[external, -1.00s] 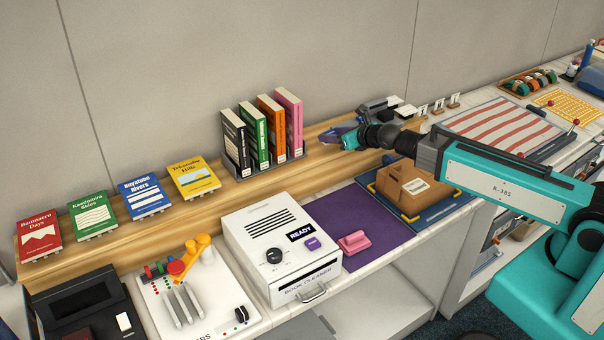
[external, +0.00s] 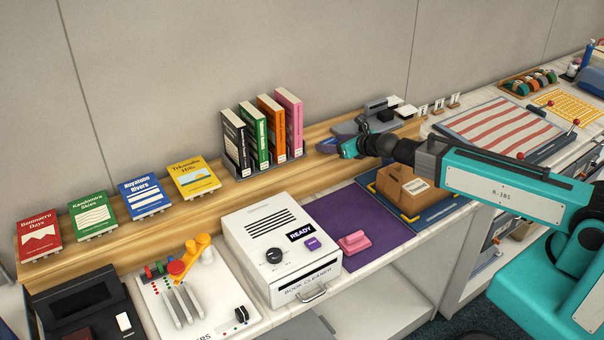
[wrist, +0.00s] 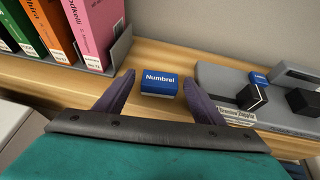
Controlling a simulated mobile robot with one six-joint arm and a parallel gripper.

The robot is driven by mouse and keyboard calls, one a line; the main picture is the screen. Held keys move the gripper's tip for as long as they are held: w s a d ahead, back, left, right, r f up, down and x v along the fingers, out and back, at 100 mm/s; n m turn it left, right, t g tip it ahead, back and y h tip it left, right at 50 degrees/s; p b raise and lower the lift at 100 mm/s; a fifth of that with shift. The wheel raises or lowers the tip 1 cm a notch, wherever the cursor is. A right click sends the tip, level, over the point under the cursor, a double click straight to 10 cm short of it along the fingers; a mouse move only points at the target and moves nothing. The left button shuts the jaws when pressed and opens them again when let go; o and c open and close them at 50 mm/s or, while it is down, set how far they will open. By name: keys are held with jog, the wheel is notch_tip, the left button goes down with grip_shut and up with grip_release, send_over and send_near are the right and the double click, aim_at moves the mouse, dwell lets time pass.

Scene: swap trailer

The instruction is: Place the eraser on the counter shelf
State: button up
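A small blue block with a white lower edge, lettered "Numbrel" (wrist: 160,79), rests on the wooden shelf (external: 325,170); it may be the eraser. My gripper (wrist: 159,86) has its two purple fingers spread, one on each side of the block, with a visible gap on both sides. In the external view my gripper (external: 331,147) is low over the shelf, right of the upright books. The block is not clearly visible there. A pink block-like object (external: 354,242) lies on the purple mat (external: 385,232).
A rack of upright books (external: 263,140) stands left of my gripper. A grey device with blue and black parts (wrist: 245,95) is close on the right. The wall is behind. A white book cleaner (external: 283,245) and a cardboard box (external: 403,187) stand in front of the shelf.

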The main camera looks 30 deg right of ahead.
aim_at(329, 141)
jog(key=shift+r, duration=0.15)
jog(key=shift+s, duration=0.1)
jog(key=shift+b+v, duration=0.3)
jog(key=shift+v, duration=0.95)
jog(key=shift+s+d+r, duration=0.1)
jog(key=shift+s+r, duration=0.1)
jog(key=shift+r, duration=0.05)
notch_tip(329, 141, up, 7)
jog(key=b, duration=0.1)
jog(key=shift+f, duration=0.15)
